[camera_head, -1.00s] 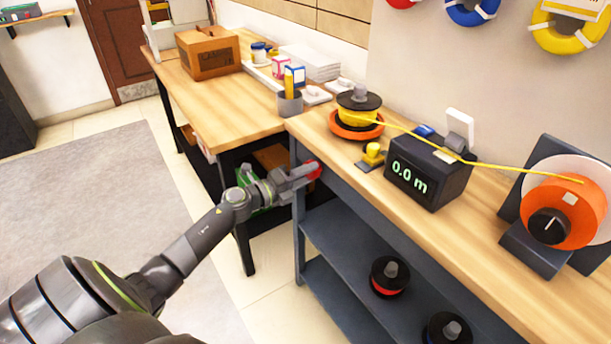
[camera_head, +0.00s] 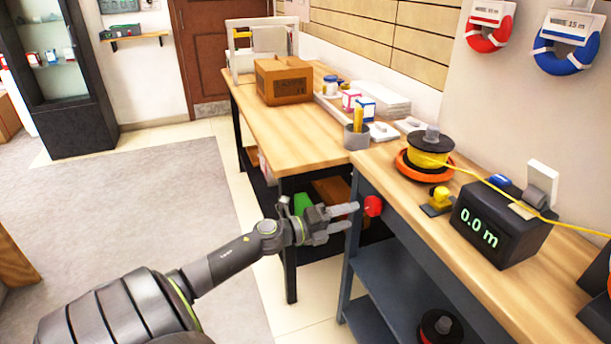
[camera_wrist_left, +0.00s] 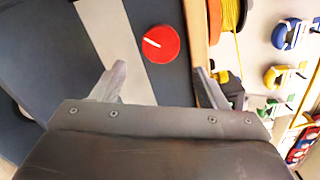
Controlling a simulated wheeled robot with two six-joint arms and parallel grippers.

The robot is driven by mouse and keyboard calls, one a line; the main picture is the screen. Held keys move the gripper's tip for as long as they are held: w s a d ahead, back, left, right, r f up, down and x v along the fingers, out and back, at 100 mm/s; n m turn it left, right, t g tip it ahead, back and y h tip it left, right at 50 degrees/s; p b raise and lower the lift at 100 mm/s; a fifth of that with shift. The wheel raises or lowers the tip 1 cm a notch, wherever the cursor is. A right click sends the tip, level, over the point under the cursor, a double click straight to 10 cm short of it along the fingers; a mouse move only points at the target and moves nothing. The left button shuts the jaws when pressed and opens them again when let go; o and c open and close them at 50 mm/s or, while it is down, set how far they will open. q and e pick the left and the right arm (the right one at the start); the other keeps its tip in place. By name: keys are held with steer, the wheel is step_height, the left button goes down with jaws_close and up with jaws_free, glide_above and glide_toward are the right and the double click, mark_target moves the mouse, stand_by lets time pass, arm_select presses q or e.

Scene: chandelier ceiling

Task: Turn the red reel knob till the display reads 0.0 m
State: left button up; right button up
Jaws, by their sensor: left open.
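The red reel knob (camera_head: 373,206) sits on the front edge of the grey workbench. It also shows in the left wrist view (camera_wrist_left: 161,44) as a red disc with a pale pointer line, beyond and between the fingertips. The dark display box (camera_head: 490,228) on the bench reads 0.0 m in green. My left gripper (camera_head: 351,217) is open and empty, just left of the knob and apart from it. In the left wrist view its two fingers (camera_wrist_left: 160,84) are spread wide. My right gripper is not in view.
A spool of yellow line (camera_head: 430,145) stands on the bench, its line running right past the yellow-topped device (camera_head: 439,197) and over the display box. A wooden crate (camera_head: 284,82) and a pen cup (camera_head: 356,135) are on the table behind.

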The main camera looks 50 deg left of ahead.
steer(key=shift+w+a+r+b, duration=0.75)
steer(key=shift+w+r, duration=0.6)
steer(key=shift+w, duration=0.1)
arm_select(q)
steer(key=p+v, duration=0.2)
steer(key=v, duration=0.9)
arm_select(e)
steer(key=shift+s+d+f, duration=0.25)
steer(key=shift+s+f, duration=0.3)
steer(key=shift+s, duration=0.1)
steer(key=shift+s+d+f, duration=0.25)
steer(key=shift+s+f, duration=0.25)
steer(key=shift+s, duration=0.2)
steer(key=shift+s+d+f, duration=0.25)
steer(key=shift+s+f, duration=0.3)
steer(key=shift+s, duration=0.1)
arm_select(q)
steer(key=shift+s, duration=0.15)
